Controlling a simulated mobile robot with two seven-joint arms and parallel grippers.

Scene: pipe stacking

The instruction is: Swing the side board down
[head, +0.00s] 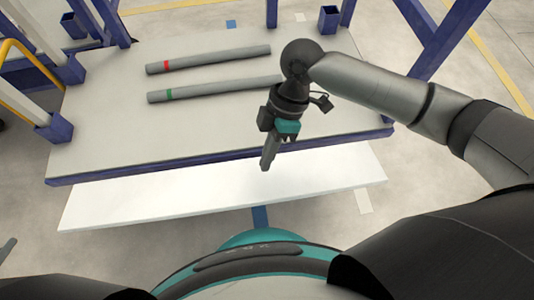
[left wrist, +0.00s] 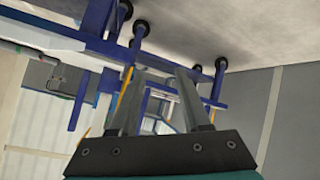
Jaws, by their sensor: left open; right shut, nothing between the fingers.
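The side board (head: 190,190) is a long white panel along the near edge of the platform (head: 120,135), just outside its blue rim in the head view. Its exact tilt is hard to tell. My right gripper (head: 265,165) has its fingers shut and empty, pointing down over the board's inner edge near the blue rim. Whether it touches the board is unclear. My left gripper (left wrist: 161,72) shows in the left wrist view with its two fingers apart and nothing between them.
Two grey pipes lie on the platform, one with a red band (head: 210,60) and one with a green band (head: 215,89). Blue posts (head: 440,45) stand around the platform. A yellow rail (head: 30,60) is at the left. The left wrist view shows a blue frame (left wrist: 100,45) on wheels.

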